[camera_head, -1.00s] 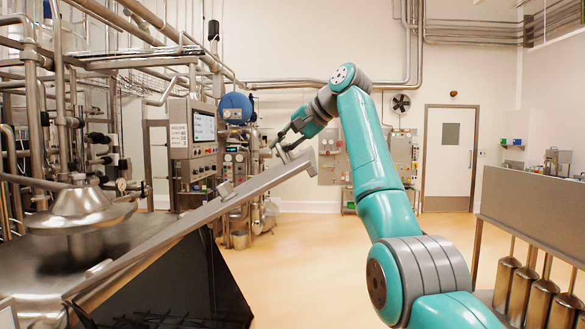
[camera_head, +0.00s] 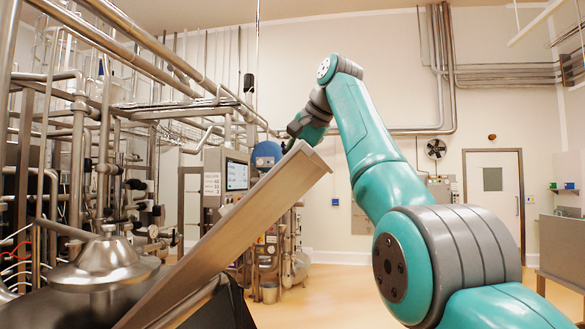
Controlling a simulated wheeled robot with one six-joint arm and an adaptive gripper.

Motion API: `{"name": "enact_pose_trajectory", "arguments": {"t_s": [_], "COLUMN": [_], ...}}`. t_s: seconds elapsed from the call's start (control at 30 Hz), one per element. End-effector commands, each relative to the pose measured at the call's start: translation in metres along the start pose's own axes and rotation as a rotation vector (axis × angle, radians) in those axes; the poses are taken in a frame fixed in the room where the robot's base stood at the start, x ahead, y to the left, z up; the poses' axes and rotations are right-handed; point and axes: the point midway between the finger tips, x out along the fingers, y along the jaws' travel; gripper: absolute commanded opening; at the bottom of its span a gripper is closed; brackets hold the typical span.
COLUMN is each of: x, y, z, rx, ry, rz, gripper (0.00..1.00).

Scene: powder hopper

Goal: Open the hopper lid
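The hopper lid (camera_head: 235,235) is a long flat steel plate. In the head view it stands tilted up, rising steeply from lower left to upper right. Below its right side a dark part of the hopper (camera_head: 222,308) shows, mostly cut off by the bottom edge of the picture. My gripper (camera_head: 300,131) is at the lid's raised upper end, on its far side. The lid's edge hides the fingertips, so I cannot tell whether they are open, shut or touching the lid.
A steel dome-shaped cover (camera_head: 103,264) stands left of the lid. Pipework and a control cabinet with a screen (camera_head: 237,176) are behind. My teal arm fills the right side. Open floor (camera_head: 335,292) and a white door (camera_head: 493,200) lie beyond.

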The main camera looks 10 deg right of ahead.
Motion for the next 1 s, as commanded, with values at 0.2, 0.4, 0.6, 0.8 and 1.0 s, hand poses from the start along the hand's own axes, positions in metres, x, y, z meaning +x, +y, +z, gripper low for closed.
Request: {"name": "enact_pose_trajectory", "arguments": {"t_s": [0.2,0.4,0.6,0.8,1.0], "x": [0.001,0.001,0.001,-0.008,-0.043], "y": [0.0,0.0,0.0,0.0,0.0], "z": [0.0,0.0,0.0,-0.001,-0.001], "rx": [0.0,0.0,0.0,0.0,0.0], "ry": [-0.001,-0.001,-0.001,0.001,0.002], "rz": [0.0,0.0,0.0,-0.001,-0.002], "gripper": [0.0,0.41,0.41,0.41,0.41]}}
